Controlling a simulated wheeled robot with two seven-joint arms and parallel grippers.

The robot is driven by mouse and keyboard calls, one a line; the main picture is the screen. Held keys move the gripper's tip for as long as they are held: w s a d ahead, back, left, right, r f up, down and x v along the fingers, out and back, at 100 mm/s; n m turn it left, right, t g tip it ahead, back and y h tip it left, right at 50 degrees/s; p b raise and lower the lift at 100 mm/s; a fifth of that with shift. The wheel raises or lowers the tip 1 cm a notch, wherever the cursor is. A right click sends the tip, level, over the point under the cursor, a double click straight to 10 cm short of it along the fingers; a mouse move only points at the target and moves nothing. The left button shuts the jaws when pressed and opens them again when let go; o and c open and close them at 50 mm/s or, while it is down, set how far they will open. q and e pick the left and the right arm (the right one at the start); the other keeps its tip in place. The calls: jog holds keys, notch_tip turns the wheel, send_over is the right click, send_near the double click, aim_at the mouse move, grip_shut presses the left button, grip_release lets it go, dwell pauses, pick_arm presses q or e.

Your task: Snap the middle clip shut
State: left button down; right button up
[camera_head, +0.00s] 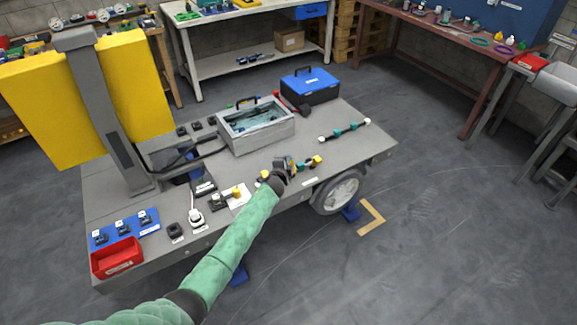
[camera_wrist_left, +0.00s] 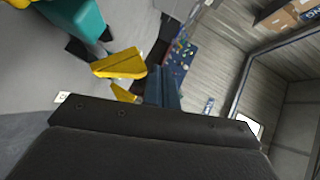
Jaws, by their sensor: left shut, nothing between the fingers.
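A short row with yellow ends (camera_head: 317,160) and teal blocks (camera_head: 302,166) lies near the front edge of the grey cart top. My left gripper (camera_head: 288,165) is over this row, shut and empty, and covers its middle part. In the left wrist view my shut fingers (camera_wrist_left: 162,88) are beside a yellow, wedge-shaped piece (camera_wrist_left: 118,64), with a teal block (camera_wrist_left: 75,18) at the upper left. I cannot tell whether the yellow piece is the middle clip, whether it is open, or whether my fingers touch it. My right gripper is not in view.
A grey open box (camera_head: 256,139) and a blue toolbox (camera_head: 310,98) stand further back. A red bin (camera_head: 117,259) and a blue board (camera_head: 122,239) are at the left. A yellow-panelled column (camera_head: 125,150) rises there.

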pick_arm(q)
jog(key=shift+w+a+f, duration=0.25)
jog(key=shift+w+a, duration=0.1)
jog(key=shift+w, duration=0.1)
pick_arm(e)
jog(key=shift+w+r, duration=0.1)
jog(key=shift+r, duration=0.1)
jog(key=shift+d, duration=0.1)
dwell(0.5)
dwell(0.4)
